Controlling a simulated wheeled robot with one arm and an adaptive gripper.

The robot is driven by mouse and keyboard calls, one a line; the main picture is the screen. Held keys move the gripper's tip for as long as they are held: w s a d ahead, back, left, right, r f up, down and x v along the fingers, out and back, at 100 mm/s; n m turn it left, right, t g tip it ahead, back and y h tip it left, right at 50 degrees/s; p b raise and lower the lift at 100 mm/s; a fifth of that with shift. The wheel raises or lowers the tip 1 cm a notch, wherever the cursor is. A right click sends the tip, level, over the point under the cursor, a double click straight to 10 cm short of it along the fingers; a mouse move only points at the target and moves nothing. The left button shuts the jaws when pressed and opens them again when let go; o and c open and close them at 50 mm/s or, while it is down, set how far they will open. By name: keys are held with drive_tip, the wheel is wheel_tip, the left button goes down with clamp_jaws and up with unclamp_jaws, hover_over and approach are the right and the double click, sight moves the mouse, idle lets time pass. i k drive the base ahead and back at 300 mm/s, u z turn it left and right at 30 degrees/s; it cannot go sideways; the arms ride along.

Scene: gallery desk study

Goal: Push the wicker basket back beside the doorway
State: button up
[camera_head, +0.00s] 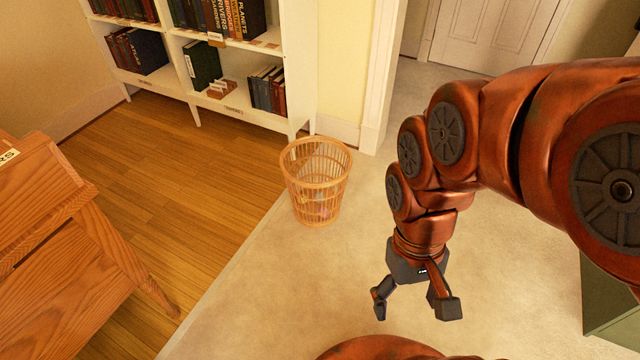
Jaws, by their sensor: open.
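The wicker basket (316,180) is an open, tan, slatted bin standing upright on the pale floor, near its border with the wood floor. Something small and pinkish shows faintly through its lower slats. The doorway (381,75) has a white frame behind and to the right of the basket. My gripper (413,307) hangs open and empty, to the right of the basket and nearer the camera. It is apart from the basket, with a strip of pale floor between them in the picture.
A white bookcase (297,70) with several books stands behind the basket. A wooden desk (70,255) fills the left. A dark green box-like object (610,300) stands at the right edge. A white door (490,30) shows beyond the doorway. Pale floor (270,290) in front is clear.

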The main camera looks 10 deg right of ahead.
sight(307, 214)
drive_tip(key=u, duration=0.05)
drive_tip(key=k, duration=0.55)
drive_tip(key=u, duration=0.45)
drive_tip(key=i, duration=1.05)
drive_tip(key=u, duration=0.2)
